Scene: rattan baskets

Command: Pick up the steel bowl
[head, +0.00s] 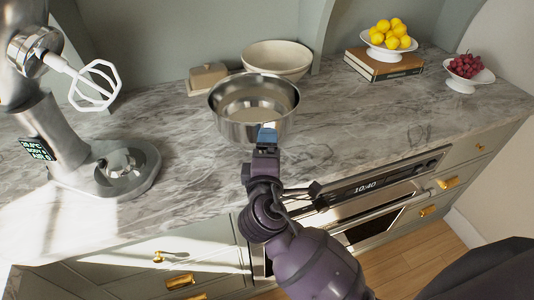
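The steel bowl (225,125) is round, shiny and open at the top, near the middle of the marble counter in the head view. It looks upright; whether its base touches the counter is hard to tell. My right arm, dark purple, reaches up from the lower right. My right gripper (267,135), with blue fingertips, is at the near rim of the bowl and overlaps its front wall. The fingers are seen nearly end-on, so I cannot tell whether they are closed on the rim. My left gripper is not in view.
A cream bowl (276,57) and a butter dish (207,78) stand behind the steel bowl. A stand mixer (110,170) is at left. Lemons in a white dish (390,52) on books (384,68) and grapes (466,65) are at right. An oven (370,187) is below the marble counter (400,115).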

